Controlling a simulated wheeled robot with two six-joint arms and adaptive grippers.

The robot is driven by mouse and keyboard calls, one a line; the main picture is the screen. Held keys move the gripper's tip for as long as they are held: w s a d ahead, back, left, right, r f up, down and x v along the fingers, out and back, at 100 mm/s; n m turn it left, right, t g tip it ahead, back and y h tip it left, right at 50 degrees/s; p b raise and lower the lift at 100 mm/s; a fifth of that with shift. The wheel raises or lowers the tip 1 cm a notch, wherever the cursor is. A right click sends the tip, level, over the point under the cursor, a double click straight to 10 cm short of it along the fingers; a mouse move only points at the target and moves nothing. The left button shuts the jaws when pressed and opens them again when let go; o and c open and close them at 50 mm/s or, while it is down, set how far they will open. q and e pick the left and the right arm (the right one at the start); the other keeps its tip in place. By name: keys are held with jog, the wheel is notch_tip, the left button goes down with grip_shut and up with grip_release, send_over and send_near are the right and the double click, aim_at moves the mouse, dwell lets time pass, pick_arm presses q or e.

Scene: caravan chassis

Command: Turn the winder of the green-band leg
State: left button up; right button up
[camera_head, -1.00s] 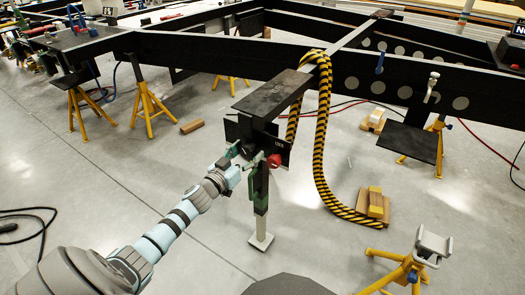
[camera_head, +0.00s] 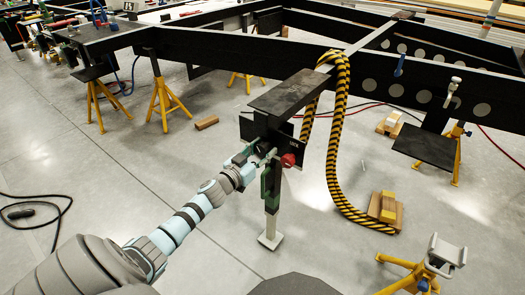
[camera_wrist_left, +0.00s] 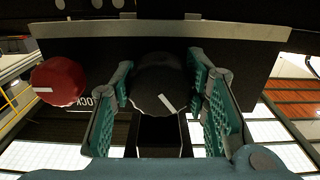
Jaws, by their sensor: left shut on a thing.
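The green-band leg (camera_head: 270,200) stands upright under the black chassis, its pale foot (camera_head: 270,240) on the floor. My left gripper (camera_head: 260,156) is at the upper part of this leg. In the left wrist view, my left gripper (camera_wrist_left: 160,95) has its teal fingers on either side of a dark round winder (camera_wrist_left: 155,78) with a short white mark, and is shut on it. The winder's far side is hidden. A red knob (camera_head: 288,160) sits just right of the gripper; in the left wrist view the red knob (camera_wrist_left: 58,82) is at the left. My right gripper is not in view.
A black-and-yellow rope (camera_head: 335,150) hangs from the chassis beam (camera_head: 300,61) to the floor, right of the leg. Wooden blocks (camera_head: 386,208) lie by its end. A yellow stand (camera_head: 405,277) is at the front right. Open floor (camera_head: 110,190) lies left of my arm.

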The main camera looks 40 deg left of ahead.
pick_arm(q)
jog(key=m, duration=0.3)
jog(key=shift+m, duration=0.3)
jog(key=m, duration=0.4)
jog(key=shift+f, duration=0.1)
jog(key=m, duration=0.3)
jog(key=shift+a+m+b, duration=0.1)
jog(key=shift+m+b, duration=0.3)
jog(key=shift+m, duration=0.8)
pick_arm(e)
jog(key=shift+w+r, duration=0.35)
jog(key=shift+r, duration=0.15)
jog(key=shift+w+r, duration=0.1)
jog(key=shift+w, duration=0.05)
pick_arm(q)
jog(key=o, duration=1.2)
jog(key=shift+s, duration=0.1)
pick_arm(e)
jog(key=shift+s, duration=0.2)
